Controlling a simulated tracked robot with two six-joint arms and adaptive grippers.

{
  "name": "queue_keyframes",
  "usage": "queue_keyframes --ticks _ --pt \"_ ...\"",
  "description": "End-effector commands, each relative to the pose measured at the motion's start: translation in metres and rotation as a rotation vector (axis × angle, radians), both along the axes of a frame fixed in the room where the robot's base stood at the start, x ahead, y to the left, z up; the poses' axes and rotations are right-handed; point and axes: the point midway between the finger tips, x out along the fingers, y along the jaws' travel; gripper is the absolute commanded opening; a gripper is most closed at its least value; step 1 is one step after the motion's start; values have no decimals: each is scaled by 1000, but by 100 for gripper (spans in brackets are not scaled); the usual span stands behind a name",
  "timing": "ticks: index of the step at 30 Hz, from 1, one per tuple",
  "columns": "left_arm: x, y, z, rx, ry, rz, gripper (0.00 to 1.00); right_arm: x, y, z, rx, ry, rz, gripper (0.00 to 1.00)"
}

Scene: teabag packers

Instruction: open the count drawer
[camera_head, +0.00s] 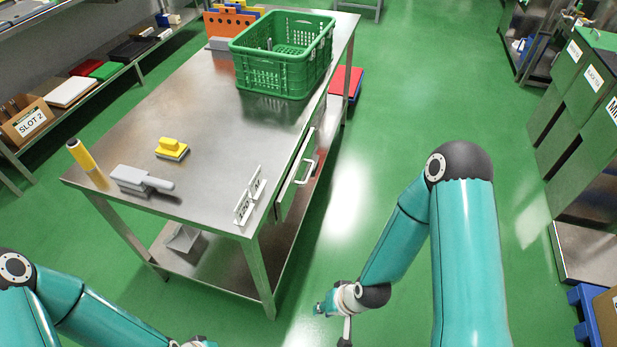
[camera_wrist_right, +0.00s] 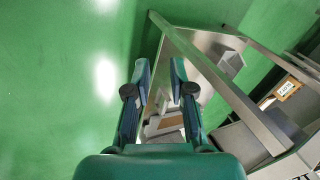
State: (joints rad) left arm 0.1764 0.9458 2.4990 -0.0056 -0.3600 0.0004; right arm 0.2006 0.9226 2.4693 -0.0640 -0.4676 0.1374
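The drawer (camera_head: 296,180) sits under the right-hand long edge of the steel table, with a pale bar handle (camera_head: 303,170) on its front. It looks shut, with its front about flush with the table side. A white sign (camera_head: 249,198) stands on the table corner near it. My right gripper (camera_head: 334,314) is low over the floor, to the right of the table's near leg and apart from the drawer. In the right wrist view its two fingers (camera_wrist_right: 160,74) are spread with nothing between them.
On the steel table (camera_head: 215,120) are a green crate (camera_head: 285,55), a grey scoop-like tool (camera_head: 140,181), a yellow-handled block (camera_head: 171,148) and a yellow cylinder (camera_head: 81,155). Dark green cabinets (camera_head: 582,85) stand at far right.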

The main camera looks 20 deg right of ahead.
Motion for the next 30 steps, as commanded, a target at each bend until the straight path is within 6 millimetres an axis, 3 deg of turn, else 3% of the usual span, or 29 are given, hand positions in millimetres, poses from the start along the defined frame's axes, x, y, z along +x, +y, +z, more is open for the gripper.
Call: queue_keyframes --ticks 1,4,6,10,15,18,23,30 --pt "0 0 -24 0 1 0 40 30 -9 -17 13 -78 -91 23" --pt "0 0 -53 0 1 0 40 96 -31 -20 85 -268 -310 23" --pt "0 0 -74 0 1 0 40 142 -50 -10 175 -415 -462 23" --pt "0 0 -104 0 1 0 40 202 -82 24 395 -645 -672 23" --pt "0 0 -122 0 1 0 40 233 -106 66 626 -807 -787 23" --pt "0 0 -122 0 0 0 40 241 -110 77 679 -833 -804 23" --pt "0 0 -119 0 0 0 40 259 -105 78 687 -832 -804 23" --pt "0 0 -116 0 0 0 40 305 -96 70 685 -832 -802 23"
